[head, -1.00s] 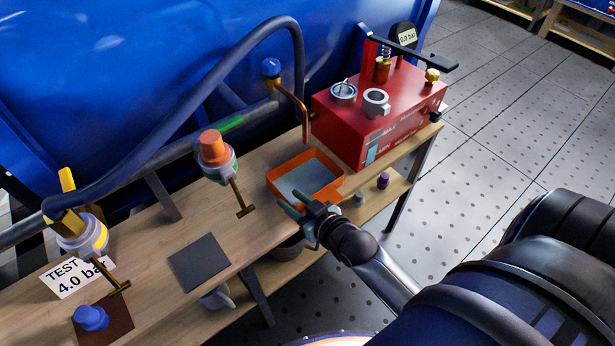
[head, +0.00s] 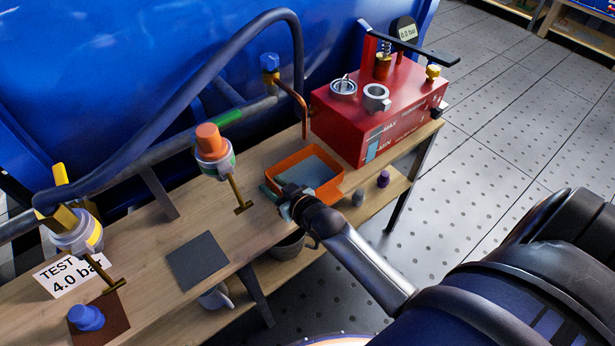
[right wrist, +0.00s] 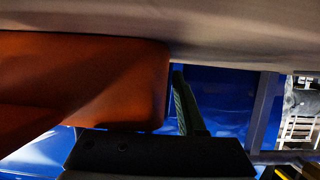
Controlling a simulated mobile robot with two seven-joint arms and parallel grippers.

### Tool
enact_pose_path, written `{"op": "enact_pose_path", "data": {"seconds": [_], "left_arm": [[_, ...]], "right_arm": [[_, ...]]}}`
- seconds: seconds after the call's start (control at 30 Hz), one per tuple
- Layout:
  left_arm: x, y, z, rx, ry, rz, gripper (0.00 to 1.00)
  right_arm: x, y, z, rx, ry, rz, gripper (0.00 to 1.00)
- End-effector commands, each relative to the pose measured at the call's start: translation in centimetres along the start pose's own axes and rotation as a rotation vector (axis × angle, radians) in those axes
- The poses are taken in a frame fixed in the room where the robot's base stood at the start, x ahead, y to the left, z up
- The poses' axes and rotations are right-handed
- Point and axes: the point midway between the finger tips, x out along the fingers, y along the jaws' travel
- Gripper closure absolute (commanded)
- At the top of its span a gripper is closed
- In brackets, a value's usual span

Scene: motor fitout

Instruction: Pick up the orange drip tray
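The orange drip tray (head: 338,186) is a shallow open box with a grey-blue inside. It sits on the wooden bench, left of the red pump box. My right gripper (head: 277,190) is at the tray's near left corner, low over the bench. In the right wrist view the orange tray (right wrist: 85,85) fills the left side. One green finger (right wrist: 188,105) stands just outside its edge with a narrow gap. The other finger is hidden in that view. The gripper looks open, and the tray rests on the bench. My left gripper is not in view.
The red pump box (head: 345,130) stands close right of the tray. A valve with an orange cap (head: 209,138) and brass handle is to the left. A dark square pad (head: 197,260) lies on the bench (head: 160,285). A blue tank (head: 120,80) and hoses stand behind.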

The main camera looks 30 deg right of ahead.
Motion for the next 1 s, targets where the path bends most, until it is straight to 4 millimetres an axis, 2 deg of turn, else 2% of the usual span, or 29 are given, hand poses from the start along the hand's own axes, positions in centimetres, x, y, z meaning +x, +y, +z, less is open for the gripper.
{"op": "enact_pose_path", "data": {"seconds": [0.03, 0.3, 0.37, 1.0], "left_arm": [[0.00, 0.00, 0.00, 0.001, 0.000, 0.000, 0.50], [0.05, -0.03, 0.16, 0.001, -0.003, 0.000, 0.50], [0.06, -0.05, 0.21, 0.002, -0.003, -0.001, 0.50], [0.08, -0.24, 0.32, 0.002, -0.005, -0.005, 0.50]], "right_arm": [[-0.02, 0.00, 0.00, 0.000, 0.000, 0.000, 0.65], [-0.04, 0.02, 0.01, 0.000, 0.000, 0.000, 0.95], [-0.04, 0.03, 0.02, 0.000, 0.000, 0.000, 1.00], [-0.05, 0.04, 0.04, 0.000, -0.001, 0.001, 1.00]]}}
